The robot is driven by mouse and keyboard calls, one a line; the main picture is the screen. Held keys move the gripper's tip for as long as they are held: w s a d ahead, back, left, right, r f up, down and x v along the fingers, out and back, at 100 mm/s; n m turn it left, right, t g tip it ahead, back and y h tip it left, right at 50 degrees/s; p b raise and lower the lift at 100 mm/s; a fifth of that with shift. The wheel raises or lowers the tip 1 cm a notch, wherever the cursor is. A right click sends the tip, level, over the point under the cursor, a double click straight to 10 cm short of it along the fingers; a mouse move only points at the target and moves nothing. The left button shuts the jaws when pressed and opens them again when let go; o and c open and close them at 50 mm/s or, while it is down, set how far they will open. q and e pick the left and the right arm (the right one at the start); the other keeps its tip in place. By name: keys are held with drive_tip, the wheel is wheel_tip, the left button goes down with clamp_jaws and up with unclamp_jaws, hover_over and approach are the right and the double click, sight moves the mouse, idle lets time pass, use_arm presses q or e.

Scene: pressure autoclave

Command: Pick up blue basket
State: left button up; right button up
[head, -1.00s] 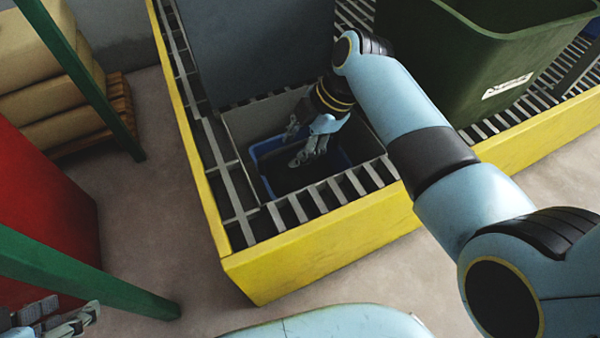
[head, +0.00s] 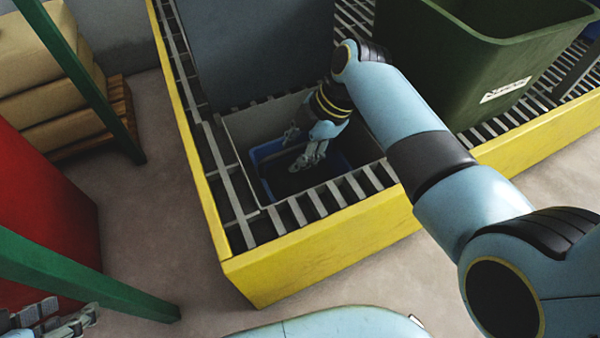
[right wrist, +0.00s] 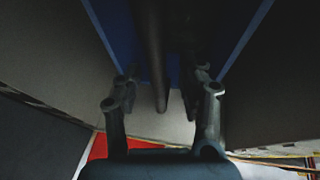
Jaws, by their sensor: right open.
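The blue basket (head: 262,152) sits low inside a square opening in the grating in the head view, partly hidden by my right gripper. My right gripper (head: 296,150) is open and points down over the basket. In the right wrist view the blue basket (right wrist: 226,45) fills the upper middle, with a dark bar running down between the fingers of my right gripper (right wrist: 166,90). I cannot tell whether the fingers touch the basket. My left gripper (head: 62,322) is at the lower left corner, away from the basket and partly cut off; its opening is unclear.
Grey walls (head: 240,126) surround the basket closely, within a yellow-framed grating platform (head: 320,257). A large green bin (head: 470,80) stands to the right and a dark grey panel (head: 255,50) behind. Green posts (head: 85,85) and a red block (head: 40,215) are at left.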

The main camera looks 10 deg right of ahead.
clamp_jaws()
idle(0.7)
